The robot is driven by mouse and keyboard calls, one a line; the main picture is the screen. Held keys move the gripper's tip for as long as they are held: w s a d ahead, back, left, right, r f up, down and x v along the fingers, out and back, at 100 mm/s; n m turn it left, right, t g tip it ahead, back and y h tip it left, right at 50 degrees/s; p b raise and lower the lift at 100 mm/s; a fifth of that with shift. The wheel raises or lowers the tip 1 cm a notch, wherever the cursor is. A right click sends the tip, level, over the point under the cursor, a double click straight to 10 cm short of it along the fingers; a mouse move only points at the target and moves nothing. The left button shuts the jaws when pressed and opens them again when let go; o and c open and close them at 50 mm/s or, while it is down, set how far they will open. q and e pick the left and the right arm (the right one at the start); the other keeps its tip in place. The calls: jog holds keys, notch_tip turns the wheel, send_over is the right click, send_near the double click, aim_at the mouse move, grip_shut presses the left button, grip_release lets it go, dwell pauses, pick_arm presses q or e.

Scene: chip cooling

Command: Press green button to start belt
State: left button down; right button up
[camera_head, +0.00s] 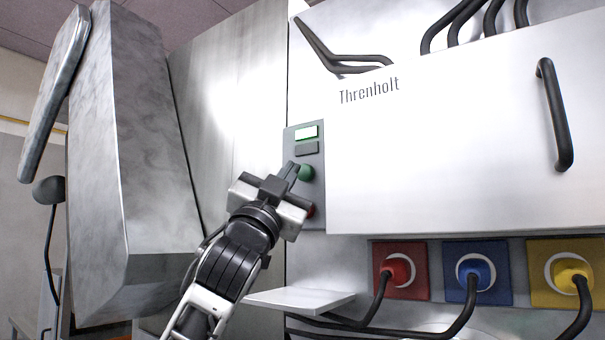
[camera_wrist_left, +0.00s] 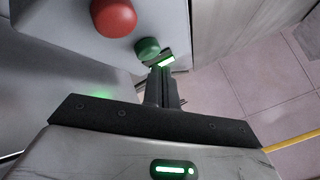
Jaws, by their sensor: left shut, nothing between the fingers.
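The green button (camera_head: 306,173) sits on a grey control panel (camera_head: 318,212) at the left edge of the white machine front. A red button (camera_head: 310,211) is below it, partly hidden by my left gripper. My left gripper (camera_head: 293,170) is shut and empty, with its fingertips right at the green button in the head view. In the left wrist view, the green button (camera_wrist_left: 148,47) is just beyond the fingertips (camera_wrist_left: 160,70), and the red button (camera_wrist_left: 114,17) is up and left. I cannot tell whether the fingertips touch the green button. My right gripper is not in view.
A lit green display (camera_head: 306,132) is above the buttons. The white cover (camera_head: 450,140) with a black handle (camera_head: 556,115) stands to the right. Red (camera_head: 401,270), blue (camera_head: 478,273) and yellow (camera_head: 565,273) sockets with cables are below. A pale shelf (camera_head: 298,299) juts out beneath the panel.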

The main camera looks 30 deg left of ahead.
pick_arm(q)
jog(key=shift+s+a+b, duration=0.15)
jog(key=shift+s+b, duration=0.25)
jog(key=shift+s, duration=2.1)
